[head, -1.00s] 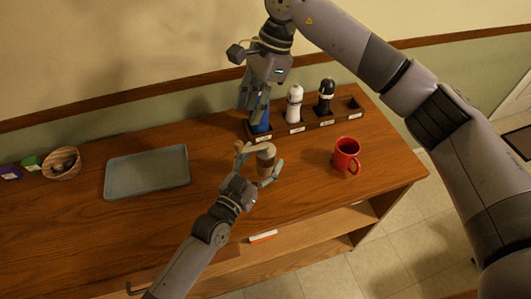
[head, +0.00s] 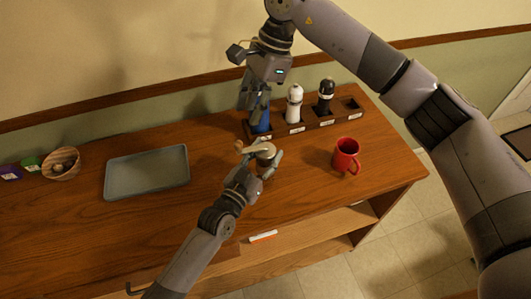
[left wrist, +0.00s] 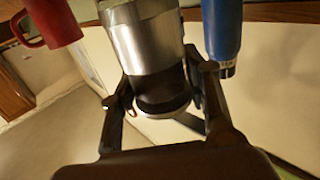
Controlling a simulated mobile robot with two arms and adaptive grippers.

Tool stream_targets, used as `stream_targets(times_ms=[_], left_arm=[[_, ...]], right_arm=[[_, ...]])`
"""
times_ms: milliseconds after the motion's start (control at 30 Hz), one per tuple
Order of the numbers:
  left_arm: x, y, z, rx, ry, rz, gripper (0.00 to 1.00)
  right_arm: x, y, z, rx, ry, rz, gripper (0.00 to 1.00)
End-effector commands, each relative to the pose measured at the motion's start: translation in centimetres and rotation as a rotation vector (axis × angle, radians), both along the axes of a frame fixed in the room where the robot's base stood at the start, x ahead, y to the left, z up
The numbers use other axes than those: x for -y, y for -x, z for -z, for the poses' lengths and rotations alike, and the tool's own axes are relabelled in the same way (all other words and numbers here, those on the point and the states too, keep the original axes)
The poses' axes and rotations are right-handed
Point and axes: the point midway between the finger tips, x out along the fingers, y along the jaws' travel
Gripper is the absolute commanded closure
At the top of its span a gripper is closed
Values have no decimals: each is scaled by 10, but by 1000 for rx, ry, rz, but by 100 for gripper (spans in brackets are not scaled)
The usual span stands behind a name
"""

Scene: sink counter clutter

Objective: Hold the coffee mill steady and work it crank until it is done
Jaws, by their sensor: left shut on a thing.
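The coffee mill (head: 265,150) stands upright near the middle of the wooden counter, its pale crank (head: 251,147) pointing left to a small knob. My left gripper (head: 262,165) is shut on the mill's body from the front. In the left wrist view the silver mill (left wrist: 148,45) with its dark base sits between the fingers of this gripper (left wrist: 165,88). My right gripper (head: 252,108) hangs behind the mill, in front of or beside a blue bottle (head: 261,121) in the rack. Its fingers point down; their opening is unclear, and it is apart from the crank.
A dark rack (head: 312,126) at the back also holds a white bottle (head: 294,103) and a black one (head: 325,95). A red mug (head: 345,152) stands to the right. A grey tray (head: 147,190) and a wooden bowl (head: 62,163) are to the left.

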Motion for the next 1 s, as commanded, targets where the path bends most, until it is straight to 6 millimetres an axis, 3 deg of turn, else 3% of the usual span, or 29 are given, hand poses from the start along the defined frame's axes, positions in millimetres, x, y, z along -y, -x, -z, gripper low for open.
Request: stream_targets(times_ms=[533,833,1000], left_arm=[[0,0,0,0,0,0,98],[0,0,0,-1,0,0,98],[0,0,0,-1,0,0,98]], right_arm=[[0,0,0,0,0,0,66],[8,5,-7,-14,-33,164,62],[3,7,1,-19,-40,191,62]])
